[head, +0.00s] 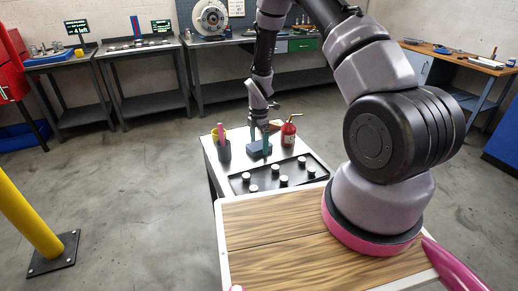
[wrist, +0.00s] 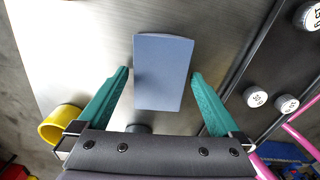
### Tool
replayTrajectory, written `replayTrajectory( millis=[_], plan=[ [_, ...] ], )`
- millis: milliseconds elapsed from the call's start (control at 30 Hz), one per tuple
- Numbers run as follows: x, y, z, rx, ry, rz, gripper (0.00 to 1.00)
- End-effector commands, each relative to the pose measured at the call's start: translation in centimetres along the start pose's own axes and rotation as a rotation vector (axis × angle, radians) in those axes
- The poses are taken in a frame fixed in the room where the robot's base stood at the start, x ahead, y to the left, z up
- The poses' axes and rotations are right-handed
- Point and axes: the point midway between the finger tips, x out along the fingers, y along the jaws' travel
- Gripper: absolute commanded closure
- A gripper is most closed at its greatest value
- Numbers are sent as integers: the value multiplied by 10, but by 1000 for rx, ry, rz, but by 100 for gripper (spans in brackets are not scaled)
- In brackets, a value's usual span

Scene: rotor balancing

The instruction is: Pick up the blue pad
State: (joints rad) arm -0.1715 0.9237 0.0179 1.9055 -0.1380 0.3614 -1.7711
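The blue pad (wrist: 163,60) is a small grey-blue block on the metal top of a small cart, and the head view shows it too (head: 256,149). My gripper (wrist: 161,75) is open, with its teal fingers on the left and right sides of the pad in the wrist view. A narrow gap shows at the left finger, and the right fingertip looks very close to the pad's edge. I cannot tell whether the fingers are at the pad's height. In the head view my gripper (head: 266,143) points down at the pad.
A black tray (head: 238,187) with several labelled weights lies close by. A dark cup (head: 224,151) with a pink item, a yellow cup (wrist: 62,121) and a red bottle (head: 288,134) stand around the pad. Workbenches line the walls, and a yellow post (head: 28,215) stands at left.

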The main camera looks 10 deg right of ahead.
Motion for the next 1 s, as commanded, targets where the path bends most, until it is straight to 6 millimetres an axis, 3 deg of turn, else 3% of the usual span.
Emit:
replayTrajectory(
  millis=[33, 100, 200, 533, 800, 1000],
  plan=[
    [0, 0, 0, 0, 0, 0, 15],
    [0, 0, 0, 0, 0, 0, 42],
    [0, 0, 0, 0, 0, 0, 74],
    [-10, 1, 0, 0, 0, 2, 74],
    [-64, 1, 0, 0, 0, 5, 74],
    [-93, 1, 0, 1, 0, 3, 74]
  ],
)
